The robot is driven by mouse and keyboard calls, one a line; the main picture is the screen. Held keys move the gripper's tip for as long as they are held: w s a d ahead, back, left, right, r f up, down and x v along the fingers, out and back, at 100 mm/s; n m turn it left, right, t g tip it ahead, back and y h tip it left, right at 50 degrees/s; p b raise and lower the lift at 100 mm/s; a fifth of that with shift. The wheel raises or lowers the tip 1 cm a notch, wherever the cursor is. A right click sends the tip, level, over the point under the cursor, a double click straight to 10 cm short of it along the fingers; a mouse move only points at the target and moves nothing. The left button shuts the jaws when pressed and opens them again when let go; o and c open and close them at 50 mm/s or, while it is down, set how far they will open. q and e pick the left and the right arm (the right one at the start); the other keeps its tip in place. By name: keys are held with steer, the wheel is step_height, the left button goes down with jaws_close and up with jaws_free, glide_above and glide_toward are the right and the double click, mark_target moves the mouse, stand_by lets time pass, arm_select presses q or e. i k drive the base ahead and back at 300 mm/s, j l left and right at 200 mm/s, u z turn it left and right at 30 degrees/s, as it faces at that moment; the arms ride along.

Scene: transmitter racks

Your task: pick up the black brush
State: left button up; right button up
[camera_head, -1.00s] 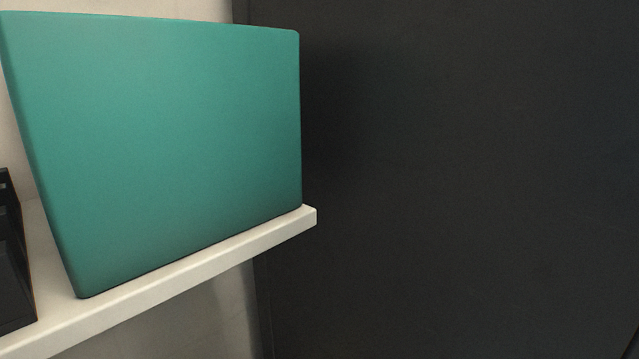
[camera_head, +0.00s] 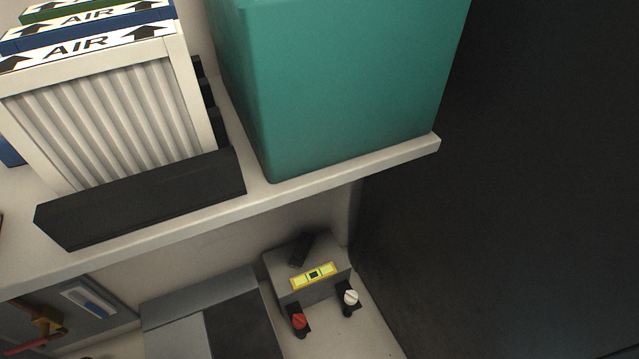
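I cannot clearly make out a black brush. A small dark block (camera_head: 301,249) lies tilted on a grey box (camera_head: 318,290) below the shelf, but I cannot tell whether it is a brush. A long black bar (camera_head: 145,200) lies on the shelf in front of the air filters. Neither of my grippers is in view.
The white shelf (camera_head: 340,162) holds a large teal box (camera_head: 340,80) and pleated air filters (camera_head: 110,110). Below it are red (camera_head: 300,321) and white (camera_head: 351,297) knobs, a yellow level (camera_head: 313,276) and a grey case (camera_head: 185,325). A dark panel (camera_head: 520,200) fills the right.

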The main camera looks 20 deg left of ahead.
mark_target(301, 253)
steer(key=u, duration=0.75)
